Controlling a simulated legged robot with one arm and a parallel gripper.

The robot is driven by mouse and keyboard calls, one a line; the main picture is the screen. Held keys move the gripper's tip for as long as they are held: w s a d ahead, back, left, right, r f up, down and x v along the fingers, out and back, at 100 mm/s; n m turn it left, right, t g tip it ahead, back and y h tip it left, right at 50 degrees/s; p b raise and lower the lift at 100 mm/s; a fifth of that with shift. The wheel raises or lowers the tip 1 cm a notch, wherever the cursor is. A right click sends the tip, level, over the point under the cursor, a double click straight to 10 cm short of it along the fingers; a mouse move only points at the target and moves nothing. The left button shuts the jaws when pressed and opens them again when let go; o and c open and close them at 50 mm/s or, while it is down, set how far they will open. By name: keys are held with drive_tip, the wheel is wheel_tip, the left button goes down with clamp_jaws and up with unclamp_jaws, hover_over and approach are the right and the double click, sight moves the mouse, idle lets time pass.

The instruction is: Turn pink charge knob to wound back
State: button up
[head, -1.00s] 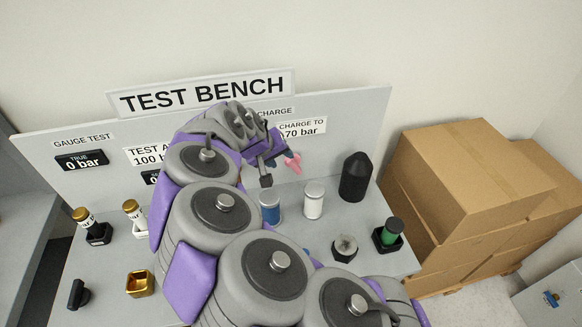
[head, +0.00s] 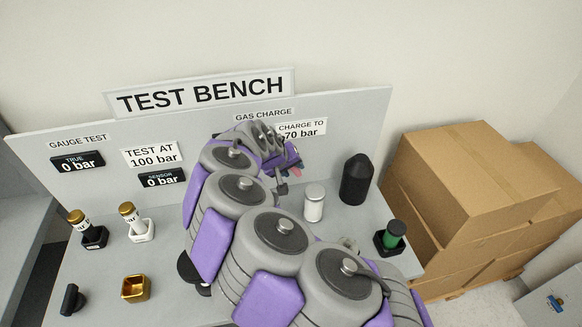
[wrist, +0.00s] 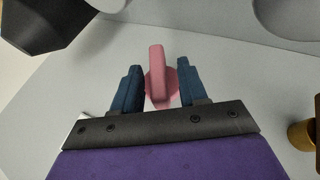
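The pink charge knob (wrist: 158,72) shows in the wrist view as a raised bar on a round base, standing out from a grey surface. My gripper (wrist: 160,82) has its two dark blue fingers on either side of the bar, with a gap on each side; it is open and not clamped on the knob. In the head view my gripper (head: 293,163) is at the bench's back panel, below the "charge to 70 bar" label (head: 302,129). There only a bit of pink shows; my arm hides most of the knob and its turned position cannot be read.
A white cylinder (head: 314,203) and a black pointed cylinder (head: 356,180) stand right of my gripper. A green-topped part (head: 392,236) sits in a black holder. Gold-capped parts (head: 130,218) and a gold cup (head: 136,288) are at left. Cardboard boxes (head: 470,180) are beyond the bench.

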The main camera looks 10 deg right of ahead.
clamp_jaws()
drive_tip(key=shift+s+y+p, duration=0.1)
drive_tip(key=shift+y+p, duration=0.3)
idle(0.4)
drive_tip(key=shift+d+m+y+p, duration=0.3)
drive_tip(key=shift+y+p, duration=0.25)
drive_tip(key=shift+y, duration=0.5)
drive_tip(key=shift+d+m+y+p, duration=0.15)
drive_tip(key=shift+m+y+p, duration=0.25)
drive_tip(key=shift+y, duration=0.95)
drive_tip(key=shift+o, duration=0.4)
unclamp_jaws()
drive_tip(key=shift+r, duration=0.1)
